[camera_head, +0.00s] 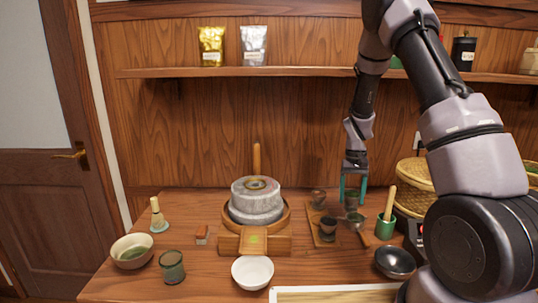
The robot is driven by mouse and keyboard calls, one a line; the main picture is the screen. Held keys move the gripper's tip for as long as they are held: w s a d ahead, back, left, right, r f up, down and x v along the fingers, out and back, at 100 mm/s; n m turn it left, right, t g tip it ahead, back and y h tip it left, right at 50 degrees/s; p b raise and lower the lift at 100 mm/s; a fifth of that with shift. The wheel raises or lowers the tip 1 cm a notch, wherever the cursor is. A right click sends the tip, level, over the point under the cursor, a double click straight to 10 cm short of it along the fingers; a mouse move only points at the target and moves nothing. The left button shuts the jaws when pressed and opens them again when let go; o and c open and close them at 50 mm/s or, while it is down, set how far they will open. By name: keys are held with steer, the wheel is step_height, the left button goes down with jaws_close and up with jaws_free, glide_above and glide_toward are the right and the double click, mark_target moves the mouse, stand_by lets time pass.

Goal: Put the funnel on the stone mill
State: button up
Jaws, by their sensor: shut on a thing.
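The grey round stone mill (257,204) stands upright on a wooden base with a wooden front chute, at the middle of the table. A tan-and-dark ring marks the centre of its top. My gripper (353,190) points down, to the right of the mill, with teal fingers. It is shut on a small, dark, greenish, cup-like thing, which looks to be the funnel (352,199). The fingers partly cover it, and its exact shape is too small to tell. I cannot tell whether it touches the table.
A wooden tray (314,238) with small dark cups lies between mill and gripper. A green cup with a pestle (386,222), a dark bowl (395,262) and woven baskets (415,174) stand at right. A white bowl (252,272) is in front of the mill. A shelf (300,72) spans the wall.

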steer(key=shift+s+d+f+n, duration=0.1)
steer(key=shift+d+n, duration=0.25)
steer(key=shift+n, duration=0.55)
steer(key=s+a+r+n+h, duration=0.1)
steer(key=s+a+r+n, duration=0.2)
steer(key=s+n, duration=0.45)
steer(key=n, duration=0.2)
glide_above(350, 241)
steer(key=shift+m+t, duration=0.25)
steer(key=shift+t, duration=0.05)
steer(key=f, duration=0.9)
steer(key=shift+w+a+f, duration=0.25)
steer(key=shift+w+f, duration=0.1)
steer(key=o, duration=1.4)
steer(key=shift+f, duration=0.15)
